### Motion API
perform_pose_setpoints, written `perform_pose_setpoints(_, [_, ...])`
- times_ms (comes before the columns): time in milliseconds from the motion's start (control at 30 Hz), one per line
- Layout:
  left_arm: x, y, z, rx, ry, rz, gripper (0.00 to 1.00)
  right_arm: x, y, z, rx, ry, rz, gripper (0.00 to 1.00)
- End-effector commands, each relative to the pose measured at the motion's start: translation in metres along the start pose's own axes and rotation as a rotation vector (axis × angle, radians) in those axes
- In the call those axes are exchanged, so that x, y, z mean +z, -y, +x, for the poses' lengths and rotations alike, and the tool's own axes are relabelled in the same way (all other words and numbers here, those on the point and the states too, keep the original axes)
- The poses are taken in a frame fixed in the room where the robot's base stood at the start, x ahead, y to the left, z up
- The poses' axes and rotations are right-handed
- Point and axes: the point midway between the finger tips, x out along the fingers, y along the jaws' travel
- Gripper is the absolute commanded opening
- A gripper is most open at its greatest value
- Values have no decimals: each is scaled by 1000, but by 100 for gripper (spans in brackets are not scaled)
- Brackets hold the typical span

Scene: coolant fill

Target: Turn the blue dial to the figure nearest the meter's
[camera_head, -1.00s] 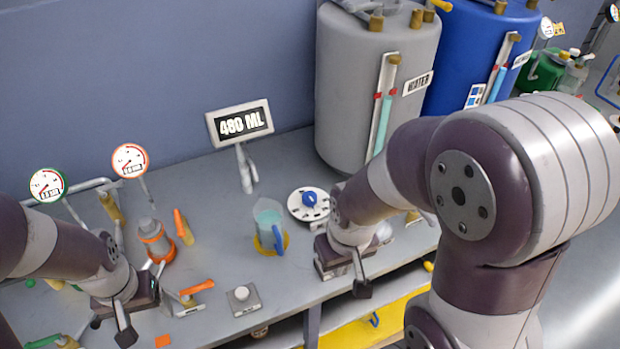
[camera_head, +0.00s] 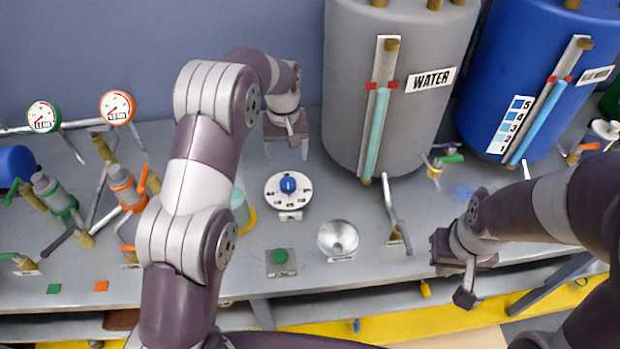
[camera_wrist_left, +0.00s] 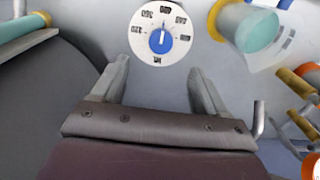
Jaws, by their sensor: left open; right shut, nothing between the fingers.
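The blue dial (camera_head: 288,185) sits on a round white plate (camera_head: 272,199) with dark figures around it. In the left wrist view the blue dial (camera_wrist_left: 160,44) has a white mark pointing toward the picture's top; the figures are too small and turned to read surely. My left gripper (camera_head: 285,148) is open behind the dial, its fingers apart and pointing down; the dial lies ahead of the fingertips in the wrist view, untouched. The meter's display is not in view now. My right gripper (camera_head: 465,285) is shut and empty over the bench's front edge at right.
A grey WATER tank (camera_head: 345,110) stands right of my left gripper. A beaker (camera_head: 240,207) is left of the dial, partly behind my left arm. A green button (camera_head: 280,256) and a metal bowl (camera_head: 338,238) lie in front. Valves and gauges fill the left.

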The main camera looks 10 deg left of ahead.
Motion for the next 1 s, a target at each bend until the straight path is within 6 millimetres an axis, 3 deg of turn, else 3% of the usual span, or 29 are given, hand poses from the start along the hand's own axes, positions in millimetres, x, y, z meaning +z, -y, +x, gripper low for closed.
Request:
perform_pose_setpoints(67, [1,0,23,-1,2,0,74,2,0,14,0,0,0,0])
perform_pose_setpoints(133, [1,0,33,-2,6,1,74,1,0,3,0,1,0,0])
perform_pose_setpoints(433, [1,0,101,0,1,3,74,-1,0,-11,0,0,0,0])
perform_pose_setpoints(600, [0,0,116,1,-2,3,74,-2,0,-13,0,0,0,0])
perform_pose_setpoints(833, [0,0,118,1,-2,3,74,-1,0,-12,0,0,0,0])
perform_pose_setpoints(867, [0,0,118,1,-2,3,70,-1,0,-12,0,1,0,0])
perform_pose_setpoints(1000, [0,0,118,1,-2,3,25,-1,0,-12,0,0,0,0])
